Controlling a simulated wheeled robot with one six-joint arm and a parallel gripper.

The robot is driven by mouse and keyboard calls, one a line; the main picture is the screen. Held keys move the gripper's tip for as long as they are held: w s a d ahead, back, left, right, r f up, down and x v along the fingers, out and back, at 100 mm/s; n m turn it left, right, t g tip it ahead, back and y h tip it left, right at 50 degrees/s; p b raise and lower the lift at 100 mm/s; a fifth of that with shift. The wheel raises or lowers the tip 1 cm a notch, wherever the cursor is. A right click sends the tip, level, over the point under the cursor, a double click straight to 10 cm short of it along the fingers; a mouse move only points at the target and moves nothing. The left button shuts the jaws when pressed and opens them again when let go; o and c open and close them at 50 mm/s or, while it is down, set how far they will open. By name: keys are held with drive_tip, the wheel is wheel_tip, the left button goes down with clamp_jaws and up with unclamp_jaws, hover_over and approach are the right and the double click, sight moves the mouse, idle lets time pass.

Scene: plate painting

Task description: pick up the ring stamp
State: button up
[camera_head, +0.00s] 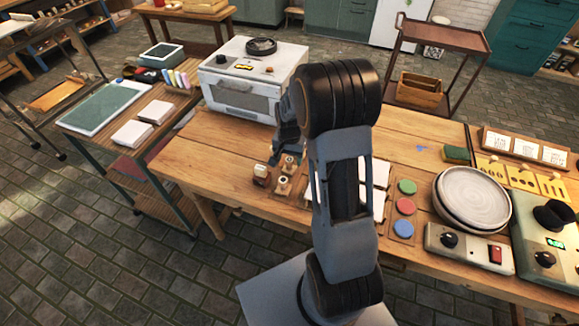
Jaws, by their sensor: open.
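A small group of stamps sits on the wooden table left of my arm. One is a dark reddish-brown block with a pale top (261,174). Beside it stand small wooden-handled stamps, one in front (283,186) and one behind (289,163). The stamp faces are hidden, so I cannot tell which is the ring stamp. My gripper (287,147) is open above and just behind the stamps. It is partly hidden by my own arm, and I see nothing held in it.
A white oven (252,78) stands behind the gripper. Right of my arm are red, green and blue paint pads (405,206), a wheel with a pale plate (473,198) and a control box (470,247). A cart (165,110) stands left. The table's left part is fairly clear.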

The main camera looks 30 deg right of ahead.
drive_tip(key=shift+f, duration=0.9)
drive_tip(key=c, duration=1)
